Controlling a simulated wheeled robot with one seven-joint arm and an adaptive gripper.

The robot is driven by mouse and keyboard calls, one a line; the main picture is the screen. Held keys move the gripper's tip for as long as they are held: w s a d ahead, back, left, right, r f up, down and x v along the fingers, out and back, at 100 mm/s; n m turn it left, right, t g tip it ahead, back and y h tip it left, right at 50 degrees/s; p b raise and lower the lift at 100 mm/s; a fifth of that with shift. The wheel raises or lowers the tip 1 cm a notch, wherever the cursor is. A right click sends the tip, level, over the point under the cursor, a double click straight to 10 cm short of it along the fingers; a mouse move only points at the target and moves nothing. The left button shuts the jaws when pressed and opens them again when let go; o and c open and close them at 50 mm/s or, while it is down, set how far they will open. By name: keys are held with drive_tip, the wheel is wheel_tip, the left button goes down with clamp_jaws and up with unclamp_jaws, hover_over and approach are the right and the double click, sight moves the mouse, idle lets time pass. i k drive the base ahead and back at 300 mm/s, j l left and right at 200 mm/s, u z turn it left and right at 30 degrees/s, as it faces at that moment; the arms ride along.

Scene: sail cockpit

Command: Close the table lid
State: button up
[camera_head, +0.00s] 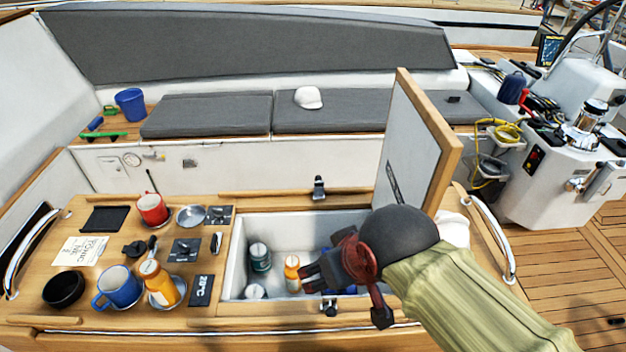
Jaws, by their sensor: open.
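The table lid (408,150) stands upright and open at the right side of the table compartment. Its white inner face is turned left and its wooden edge faces me. The open compartment (290,226) is a white box set in the wooden table, with several bottles inside, among them a dark green one (259,257) and an orange one (292,272). My gripper (312,277) is open and empty, over the front right part of the compartment, in front of and below the lid. It is apart from the lid in the picture. My arm hides the lid's lower right and the compartment's right end.
Left of the compartment the table (50,285) holds a blue mug (119,287), an orange bottle (157,284), a red mug (152,209) and a black bowl (64,289). A latch (319,187) stands at the back rim. Cushioned benches lie behind; a steering console is at right.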

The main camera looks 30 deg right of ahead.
sight(421, 154)
drive_tip(key=k+l, duration=0.2)
drive_tip(key=l, duration=0.2)
drive_tip(key=k+l+u, duration=0.1)
drive_tip(key=l, duration=0.3)
drive_tip(key=k+l+u, duration=0.1)
drive_tip(key=k+l, duration=0.4)
drive_tip(key=l, duration=0.25)
